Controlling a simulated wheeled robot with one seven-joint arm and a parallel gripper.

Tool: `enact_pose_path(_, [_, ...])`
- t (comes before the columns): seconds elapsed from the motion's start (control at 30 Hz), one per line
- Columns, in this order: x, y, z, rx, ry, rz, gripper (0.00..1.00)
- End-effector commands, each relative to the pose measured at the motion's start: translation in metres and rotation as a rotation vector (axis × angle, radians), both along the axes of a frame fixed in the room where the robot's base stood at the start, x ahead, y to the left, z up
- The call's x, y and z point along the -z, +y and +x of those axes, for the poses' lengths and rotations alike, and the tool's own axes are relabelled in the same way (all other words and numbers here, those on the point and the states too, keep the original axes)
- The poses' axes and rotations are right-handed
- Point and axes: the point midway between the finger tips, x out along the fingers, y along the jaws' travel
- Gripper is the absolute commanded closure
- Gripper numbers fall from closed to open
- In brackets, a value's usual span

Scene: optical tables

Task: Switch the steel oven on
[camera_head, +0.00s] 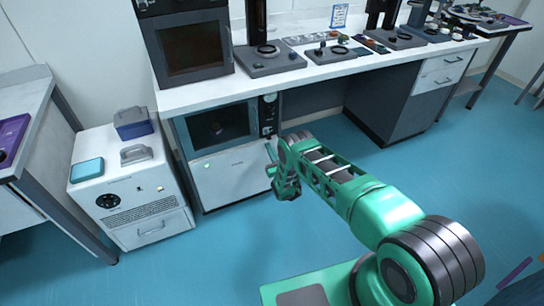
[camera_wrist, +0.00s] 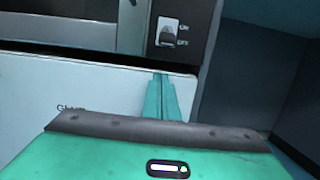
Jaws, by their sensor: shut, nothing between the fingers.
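The steel oven (camera_head: 222,123) stands under the long bench, with a dark window and a control panel at its right side. In the wrist view an ON/OFF switch (camera_wrist: 168,38) is on the dark panel, with ON marked above OFF. Its dark lever appears to sit at the lower end, by OFF. My gripper (camera_head: 270,157) is in front of the oven's lower right side. In the wrist view my gripper (camera_wrist: 160,82) is shut and empty, its teal fingertips below the switch and apart from it in the picture. Contact with the front cannot be told.
A white cabinet (camera_head: 130,180) with a blue box on top stands left of the oven. Another dark oven-like unit (camera_head: 190,48) sits on the bench (camera_head: 205,92) above. Grey drawers (camera_head: 385,105) stand to the right. Blue floor (camera_head: 450,150) is open at the right.

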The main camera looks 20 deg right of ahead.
Motion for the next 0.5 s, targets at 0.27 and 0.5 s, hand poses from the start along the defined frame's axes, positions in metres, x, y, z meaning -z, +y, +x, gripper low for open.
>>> enact_pose_path(0.27, [-0.016, 0.0, -0.002, 0.001, 0.001, 0.002, 1.0])
enact_pose_path(0.5, [-0.031, -0.003, -0.01, 0.001, 0.001, 0.002, 1.0])
